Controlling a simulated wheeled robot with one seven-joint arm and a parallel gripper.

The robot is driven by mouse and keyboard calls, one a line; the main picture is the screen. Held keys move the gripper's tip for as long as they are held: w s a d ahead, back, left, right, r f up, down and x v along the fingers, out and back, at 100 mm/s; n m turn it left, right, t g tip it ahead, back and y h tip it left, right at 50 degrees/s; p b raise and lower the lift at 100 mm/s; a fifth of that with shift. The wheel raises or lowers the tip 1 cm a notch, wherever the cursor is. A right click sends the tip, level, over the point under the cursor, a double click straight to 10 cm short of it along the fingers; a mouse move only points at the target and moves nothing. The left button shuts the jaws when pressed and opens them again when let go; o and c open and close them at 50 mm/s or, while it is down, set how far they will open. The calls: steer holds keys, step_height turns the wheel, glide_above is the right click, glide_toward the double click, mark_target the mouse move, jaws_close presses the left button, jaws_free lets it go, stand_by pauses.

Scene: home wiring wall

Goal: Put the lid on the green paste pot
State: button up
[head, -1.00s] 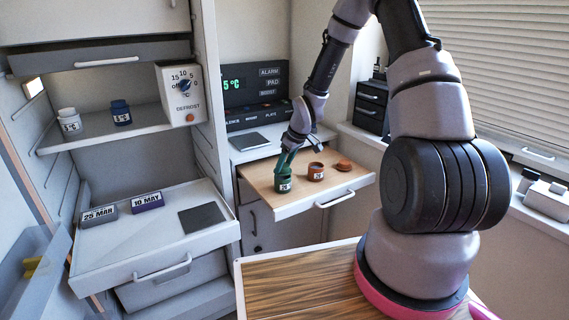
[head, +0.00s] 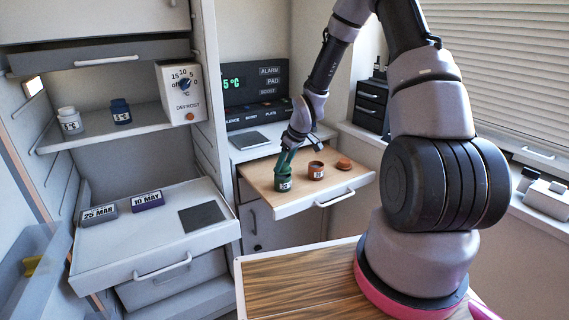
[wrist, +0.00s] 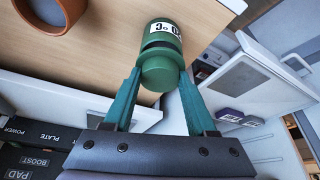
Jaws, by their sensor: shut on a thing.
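The green paste pot (head: 284,185) stands upright on the wooden pull-out board, with a label on its side; it also shows in the wrist view (wrist: 152,30). My gripper (head: 286,160) is above it, fingers pointing down. In the wrist view, my gripper's (wrist: 158,85) two green fingers are shut on the green lid (wrist: 159,73), at the pot's mouth. A dark band shows between lid and pot on one side; I cannot tell whether the lid is fully seated.
An orange pot (head: 316,171) stands open right of the green pot, with an orange lid (head: 344,164) beside it. The pull-out board (head: 295,200) has a white front with a handle. A control panel (head: 255,90) stands behind. A white drawer (head: 150,245) is open at left.

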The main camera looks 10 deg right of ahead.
steer(key=shift+f, duration=0.9)
steer(key=o, duration=1.4)
steer(key=shift+r, duration=0.1)
steer(key=v, duration=1)
steer(key=shift+r, duration=0.3)
steer(key=shift+d, duration=0.1)
steer(key=s+d+r+m+h, duration=0.1)
steer(key=s+r+m, duration=0.1)
steer(key=s+r, duration=0.35)
steer(key=s+d+r+m+t+h, duration=0.1)
steer(key=s+r+m, duration=0.1)
steer(key=r, duration=0.6)
steer(key=s+d+r+m+h, duration=0.1)
steer(key=s+d+r+m, duration=0.1)
steer(key=s+r, duration=0.35)
steer(key=s+r+m, duration=0.2)
steer(key=s+r, duration=0.1)
steer(key=s, duration=0.1)
steer(key=s+a+r+m+t+y, duration=0.1)
steer(key=s+r+m, duration=0.1)
steer(key=s+r, duration=0.2)
steer(key=s+r+m+t+y, duration=0.1)
steer(key=s+r+m, duration=0.1)
steer(key=s+r, duration=0.2)
steer(key=shift+s+a+r, duration=0.1)
steer(key=shift+s+a, duration=0.1)
steer(key=shift+s, duration=0.45)
